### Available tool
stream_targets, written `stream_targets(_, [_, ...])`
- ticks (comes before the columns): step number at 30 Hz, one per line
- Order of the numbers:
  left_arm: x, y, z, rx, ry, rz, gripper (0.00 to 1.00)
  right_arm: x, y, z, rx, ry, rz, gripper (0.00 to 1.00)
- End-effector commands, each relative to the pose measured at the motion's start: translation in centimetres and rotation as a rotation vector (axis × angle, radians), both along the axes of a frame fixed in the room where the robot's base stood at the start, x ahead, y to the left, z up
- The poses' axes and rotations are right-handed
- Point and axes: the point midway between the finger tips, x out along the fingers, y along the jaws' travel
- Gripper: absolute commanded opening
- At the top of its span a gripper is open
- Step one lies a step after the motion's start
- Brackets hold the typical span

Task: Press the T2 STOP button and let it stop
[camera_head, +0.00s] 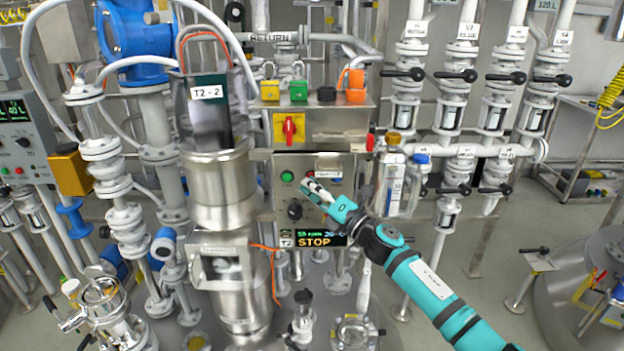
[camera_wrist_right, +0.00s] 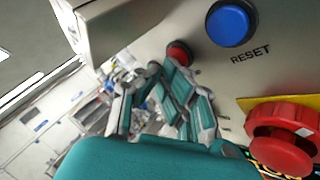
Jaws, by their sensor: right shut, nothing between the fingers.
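The T2 control box is a steel panel (camera_head: 268,215) in the middle of the head view. It has a green button (camera_head: 287,176), a red button partly behind my gripper, and a display (camera_head: 312,238) reading STOP in orange under a smaller green rpm line. My right gripper (camera_head: 308,185) is shut and empty, its tips at the red button. In the right wrist view the fingers (camera_wrist_right: 160,75) partly cover that red button (camera_wrist_right: 178,52); I cannot tell whether they touch it. My left gripper is not in view.
A blue button (camera_wrist_right: 230,22) marked RESET and a large red mushroom button (camera_wrist_right: 282,135) are close to the gripper in the wrist view. A black knob (camera_head: 295,211) is below the green button. A steel vessel (camera_head: 220,190) labelled T2 - 2 stands to the left.

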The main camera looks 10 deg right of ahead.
Motion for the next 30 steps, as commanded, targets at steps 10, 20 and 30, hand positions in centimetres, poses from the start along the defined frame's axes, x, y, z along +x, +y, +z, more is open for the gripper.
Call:
stream_targets(10, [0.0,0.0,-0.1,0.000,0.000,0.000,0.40,0.2,-0.1,0.0,0.000,0.000,-0.001,0.00])
stream_targets(20, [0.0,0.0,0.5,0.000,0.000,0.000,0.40,-0.7,0.1,0.1,0.000,0.000,0.000,0.00])
stream_targets(30, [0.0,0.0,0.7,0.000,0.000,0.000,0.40,-1.4,0.3,0.0,0.000,0.000,0.000,0.00])
